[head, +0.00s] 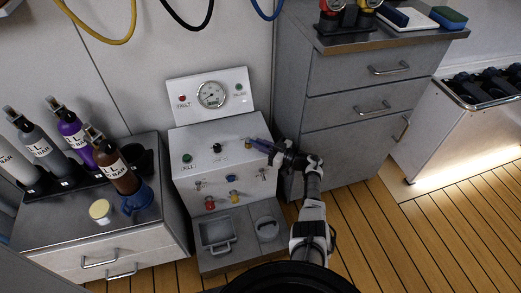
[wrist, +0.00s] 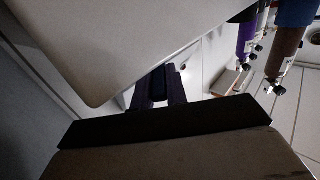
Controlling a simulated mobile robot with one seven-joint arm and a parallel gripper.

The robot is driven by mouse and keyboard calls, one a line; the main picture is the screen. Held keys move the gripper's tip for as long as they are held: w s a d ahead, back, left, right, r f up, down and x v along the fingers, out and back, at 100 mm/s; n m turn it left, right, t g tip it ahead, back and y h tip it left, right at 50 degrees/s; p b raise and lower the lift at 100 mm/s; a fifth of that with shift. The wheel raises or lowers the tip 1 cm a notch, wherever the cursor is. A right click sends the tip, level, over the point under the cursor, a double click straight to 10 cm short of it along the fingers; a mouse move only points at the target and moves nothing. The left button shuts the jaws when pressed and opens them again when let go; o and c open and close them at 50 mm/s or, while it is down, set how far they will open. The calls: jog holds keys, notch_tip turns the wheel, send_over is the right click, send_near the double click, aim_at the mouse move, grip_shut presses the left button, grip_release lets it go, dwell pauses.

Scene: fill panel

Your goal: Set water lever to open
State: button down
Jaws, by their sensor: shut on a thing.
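The white fill panel (head: 190,140) stands between two cabinets in the head view.
Below are small metal levers, a red fitting (head: 209,203) and a yellow fitting (head: 234,196). A gauge (head: 211,94) sits on the upright back plate. Labelled bottles stand on the left cabinet (head: 90,240). A drawer cabinet (head: 340,110) stands close on the right.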

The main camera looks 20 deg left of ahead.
jog(key=shift+w+r, duration=0.1)
dwell(0.3)
jog(key=c, duration=1.4)
grip_release()
jog(key=shift+a, duration=0.1)
notch_tip(320, 180, up, 20)
jog(key=p, duration=0.6)
jog(key=shift+p, duration=0.3)
